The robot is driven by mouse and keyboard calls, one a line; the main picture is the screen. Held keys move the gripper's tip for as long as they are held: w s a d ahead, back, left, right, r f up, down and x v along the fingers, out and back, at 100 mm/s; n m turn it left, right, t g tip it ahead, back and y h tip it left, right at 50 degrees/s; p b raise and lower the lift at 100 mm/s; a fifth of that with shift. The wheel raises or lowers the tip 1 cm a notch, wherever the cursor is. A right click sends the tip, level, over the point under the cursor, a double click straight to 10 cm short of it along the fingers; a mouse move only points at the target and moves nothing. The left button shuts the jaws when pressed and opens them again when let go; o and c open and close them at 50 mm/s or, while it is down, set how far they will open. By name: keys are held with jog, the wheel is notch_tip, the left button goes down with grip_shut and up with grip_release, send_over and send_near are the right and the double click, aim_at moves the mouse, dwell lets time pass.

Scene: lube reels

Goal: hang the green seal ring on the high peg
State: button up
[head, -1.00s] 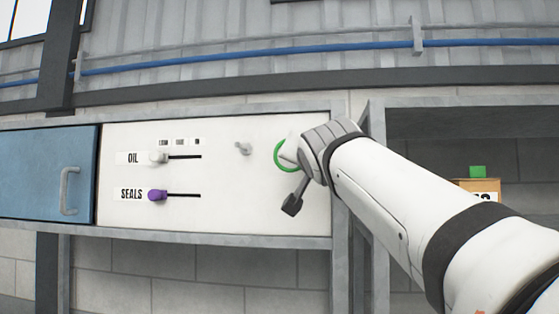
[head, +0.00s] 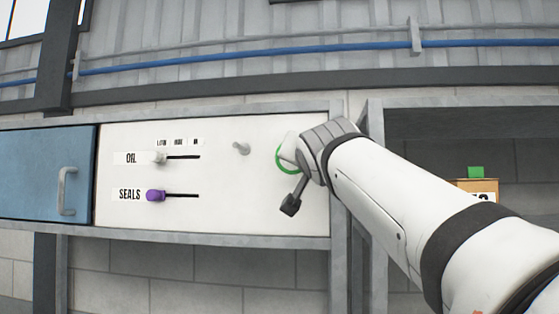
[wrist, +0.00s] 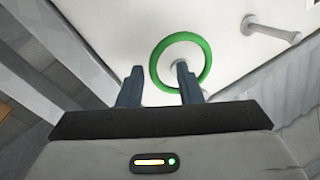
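The green seal ring (head: 279,160) is against the right part of the white panel, partly hidden behind my gripper. A pale peg end (wrist: 206,93) shows beside that finger; whether the ring is around this peg is hidden. Another grey peg (head: 241,148) is bare, left of the ring; it also shows in the wrist view (wrist: 272,28).
The white panel (head: 225,205) carries an OIL slider (head: 159,159) and a purple SEALS slider (head: 156,196). A blue cabinet door (head: 40,175) is at the left. On the right, a shelf holds a box (head: 478,185) with a green block (head: 476,172) on top.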

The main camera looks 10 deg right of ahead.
jog(key=s+b, duration=0.4)
jog(key=s, duration=0.4)
notch_tip(320, 180, down, 29)
jog(key=n+g, duration=0.3)
jog(key=g, duration=0.4)
jog(key=s+f+n+g, duration=0.1)
jog(key=s+f, duration=0.4)
jog(key=f, duration=0.5)
jog(key=s+f+n+g+y+b, duration=0.1)
jog(key=s+f+g, duration=0.3)
jog(key=f, duration=0.6)
jog(key=s+f+n+g+b, duration=0.1)
jog(key=s+f+g, duration=0.2)
jog(key=s+f, duration=0.3)
notch_tip(320, 180, down, 4)
jog(key=shift+s+d+f+y, duration=0.15)
jog(key=shift+s+f+y, duration=0.1)
jog(key=shift+y, duration=0.05)
